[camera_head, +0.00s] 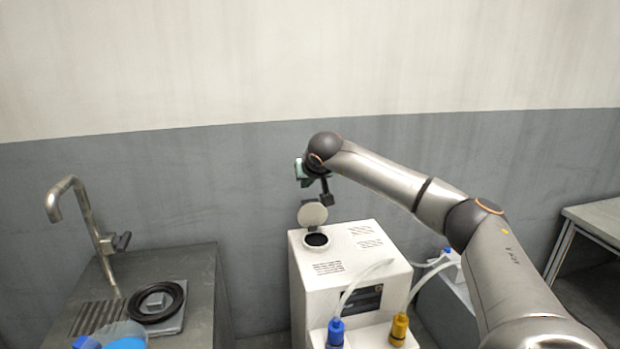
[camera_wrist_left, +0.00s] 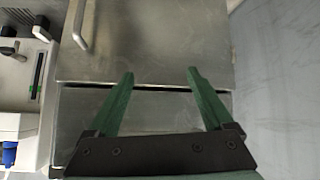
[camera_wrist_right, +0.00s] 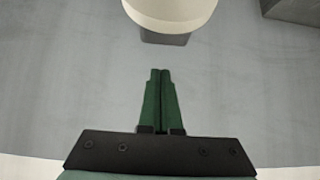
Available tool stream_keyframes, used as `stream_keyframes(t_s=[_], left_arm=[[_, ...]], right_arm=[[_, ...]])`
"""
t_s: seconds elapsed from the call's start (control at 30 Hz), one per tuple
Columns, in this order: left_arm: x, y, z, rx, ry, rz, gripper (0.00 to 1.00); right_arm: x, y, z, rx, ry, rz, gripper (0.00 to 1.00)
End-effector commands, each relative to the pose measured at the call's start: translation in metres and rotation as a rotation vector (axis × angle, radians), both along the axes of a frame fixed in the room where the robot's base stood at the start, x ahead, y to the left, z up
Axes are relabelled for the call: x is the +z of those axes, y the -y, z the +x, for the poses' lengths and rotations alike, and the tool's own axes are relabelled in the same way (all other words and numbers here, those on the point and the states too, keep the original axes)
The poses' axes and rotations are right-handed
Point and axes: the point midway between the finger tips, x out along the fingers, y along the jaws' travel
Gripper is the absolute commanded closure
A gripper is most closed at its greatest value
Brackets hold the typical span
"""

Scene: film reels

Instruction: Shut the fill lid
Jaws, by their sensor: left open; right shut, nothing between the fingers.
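The fill lid (camera_head: 312,214) is a pale round disc standing open, tilted up behind the dark round fill opening (camera_head: 316,240) on top of the white machine (camera_head: 345,255). My right gripper (camera_head: 326,200) is just above the lid and slightly right of it, its fingers shut and empty. In the right wrist view the shut fingertips (camera_wrist_right: 160,72) point toward the pale lid (camera_wrist_right: 170,12), with a visible gap between; the lid's far part is cut off. My left gripper (camera_wrist_left: 160,73) is open and empty in front of a metal cabinet (camera_wrist_left: 145,45); the head view does not show it.
A dark counter with a metal tap (camera_head: 82,215) and a black ring (camera_head: 157,301) stands left of the machine. Blue-capped (camera_head: 335,333) and yellow-capped (camera_head: 399,329) fittings with tubes are at its front. The wall is behind; a grey table (camera_head: 600,218) is at right.

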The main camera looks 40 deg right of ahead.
Motion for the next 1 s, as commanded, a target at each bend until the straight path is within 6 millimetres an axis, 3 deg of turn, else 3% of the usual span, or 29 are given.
stream_keyframes(t_s=[0.07,0.6,1.0], left_arm=[[0.000,0.000,0.000,0.000,0.001,0.000,0.15],[-0.001,0.001,0.002,-0.003,0.004,-0.002,0.15],[0.000,0.002,0.002,-0.003,0.003,-0.003,0.15]], right_arm=[[-0.008,0.003,0.007,0.000,-0.002,0.000,1.00],[-0.013,-0.015,-0.028,0.001,-0.001,0.000,1.00],[-0.013,-0.016,-0.029,-0.001,-0.001,0.001,1.00]])
